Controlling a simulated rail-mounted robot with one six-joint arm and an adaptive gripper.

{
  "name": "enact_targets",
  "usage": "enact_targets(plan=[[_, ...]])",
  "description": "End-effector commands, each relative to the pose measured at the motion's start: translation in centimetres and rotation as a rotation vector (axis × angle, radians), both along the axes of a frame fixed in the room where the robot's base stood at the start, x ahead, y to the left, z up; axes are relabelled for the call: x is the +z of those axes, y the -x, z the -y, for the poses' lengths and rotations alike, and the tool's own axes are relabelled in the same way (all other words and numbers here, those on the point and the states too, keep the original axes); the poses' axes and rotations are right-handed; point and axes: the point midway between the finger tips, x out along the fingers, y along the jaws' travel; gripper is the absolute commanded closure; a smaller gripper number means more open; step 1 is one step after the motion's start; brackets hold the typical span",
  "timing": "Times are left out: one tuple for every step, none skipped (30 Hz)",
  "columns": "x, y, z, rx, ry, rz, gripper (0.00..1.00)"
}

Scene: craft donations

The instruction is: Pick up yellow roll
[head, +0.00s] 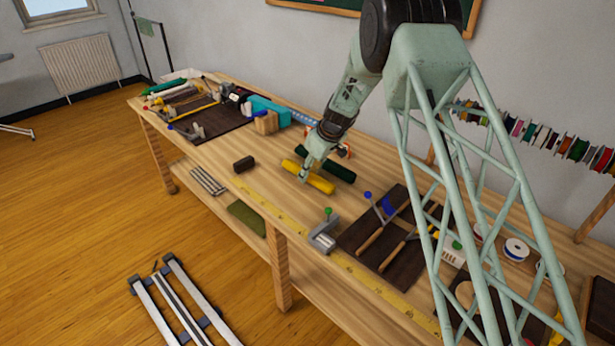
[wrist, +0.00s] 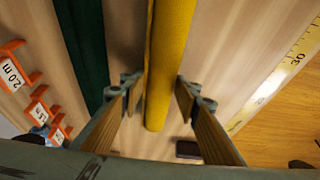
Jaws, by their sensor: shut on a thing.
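The yellow roll (head: 321,184) lies on the wooden workbench, a long thin cylinder. My gripper (head: 304,174) is over its middle in the head view and hides part of it. In the wrist view, the yellow roll (wrist: 168,60) runs lengthwise between my gripper's two fingers (wrist: 158,90), which are shut on it. The head view does not clearly show whether the roll is clear of the bench top.
A dark green roll (head: 338,171) lies close beside the yellow one. A dark brown block (head: 244,164) sits to the left. A yellow measuring tape (head: 262,207) runs along the bench's front edge. A clamp (head: 323,236) and tool mat (head: 362,236) are to the right.

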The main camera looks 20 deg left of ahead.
Motion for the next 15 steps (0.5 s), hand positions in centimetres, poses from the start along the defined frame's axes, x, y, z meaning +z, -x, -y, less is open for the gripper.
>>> enact_targets(plan=[[0.0, 0.0, 0.0, 0.000, 0.000, 0.000, 0.83], [0.0, 0.0, 0.0, 0.000, 0.000, 0.000, 0.83], [0.0, 0.0, 0.0, 0.000, 0.000, 0.000, 0.83], [0.0, 0.0, 0.0, 0.000, 0.000, 0.000, 0.83], [0.0, 0.0, 0.0, 0.000, 0.000, 0.000, 0.83], [0.1, 0.0, 0.0, 0.000, 0.000, 0.000, 0.83], [0.1, 0.0, 0.0, 0.000, 0.000, 0.000, 0.83], [0.2, 0.0, 0.0, 0.000, 0.000, 0.000, 0.83], [0.4, 0.0, 0.0, 0.000, -0.001, 0.000, 0.83], [0.5, 0.0, 0.0, 0.001, 0.000, 0.002, 0.83], [0.7, 0.0, 0.0, 0.001, 0.000, 0.002, 0.83], [0.9, 0.0, 0.0, 0.001, 0.000, 0.002, 0.83], [1.1, 0.0, 0.0, 0.001, 0.000, 0.002, 0.83], [1.4, 0.0, 0.0, 0.001, 0.000, 0.002, 0.83], [1.8, 0.0, 0.0, 0.001, 0.000, 0.002, 0.83]])
